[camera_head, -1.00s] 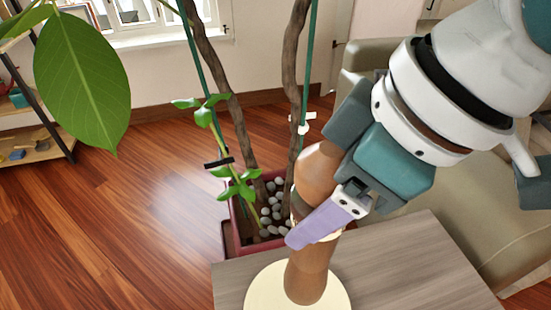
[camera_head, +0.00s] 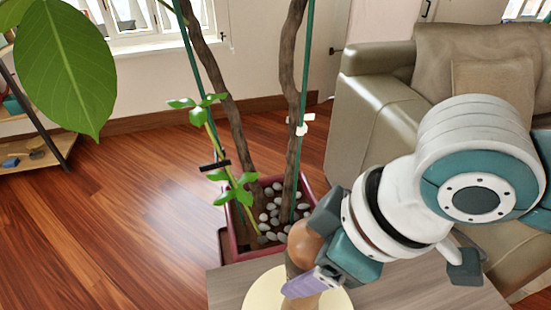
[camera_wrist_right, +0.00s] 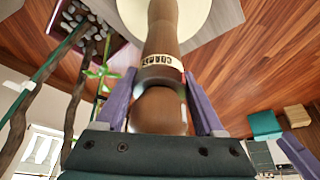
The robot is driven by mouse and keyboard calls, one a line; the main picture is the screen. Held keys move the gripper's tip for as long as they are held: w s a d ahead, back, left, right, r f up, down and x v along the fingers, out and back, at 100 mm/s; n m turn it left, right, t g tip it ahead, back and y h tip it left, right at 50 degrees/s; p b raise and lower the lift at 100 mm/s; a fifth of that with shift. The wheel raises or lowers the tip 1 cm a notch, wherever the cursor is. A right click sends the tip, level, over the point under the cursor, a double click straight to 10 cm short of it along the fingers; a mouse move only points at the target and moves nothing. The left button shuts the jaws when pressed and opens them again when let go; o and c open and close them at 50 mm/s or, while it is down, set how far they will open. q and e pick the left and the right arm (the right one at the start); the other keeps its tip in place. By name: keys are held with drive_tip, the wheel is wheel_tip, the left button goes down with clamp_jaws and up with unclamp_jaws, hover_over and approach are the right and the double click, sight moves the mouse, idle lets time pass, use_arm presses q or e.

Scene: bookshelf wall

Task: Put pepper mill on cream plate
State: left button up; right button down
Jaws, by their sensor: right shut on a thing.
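The pepper mill (camera_head: 306,244) is brown wood with a rounded top and a pale lettered band; it also shows in the right wrist view (camera_wrist_right: 162,45). My right gripper (camera_head: 312,284) is shut on it, with a purple finger on either side near its top in the wrist view (camera_wrist_right: 160,108). The mill stands roughly upright over the cream plate (camera_head: 262,294), which also shows in the wrist view (camera_wrist_right: 200,14). The mill's foot is cut off, so I cannot tell whether it touches the plate. A purple strip at the wrist view's lower right looks like a left gripper finger (camera_wrist_right: 297,154).
The plate is on a grey wooden table (camera_head: 228,284). A potted plant with pebbles (camera_head: 272,222) stands close behind the table, its stems rising beside the mill. A beige sofa (camera_head: 375,118) is at the right. A large leaf (camera_head: 65,70) hangs at the upper left.

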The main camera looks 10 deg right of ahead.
unclamp_jaws()
drive_tip(key=shift+f, duration=0.1)
drive_tip(key=s+r+m+t+p, duration=0.15)
drive_tip(key=s+r+p, duration=0.3)
drive_tip(key=r, duration=0.65)
drive_tip(key=s+d+f+m+h+b, duration=0.1)
drive_tip(key=s+d+f+m+h, duration=0.2)
drive_tip(key=s+d+m, duration=0.3)
drive_tip(key=s+d+g, duration=0.1)
drive_tip(key=d, duration=0.2)
drive_tip(key=shift+s+d, duration=0.2)
drive_tip(key=shift+s, duration=0.1)
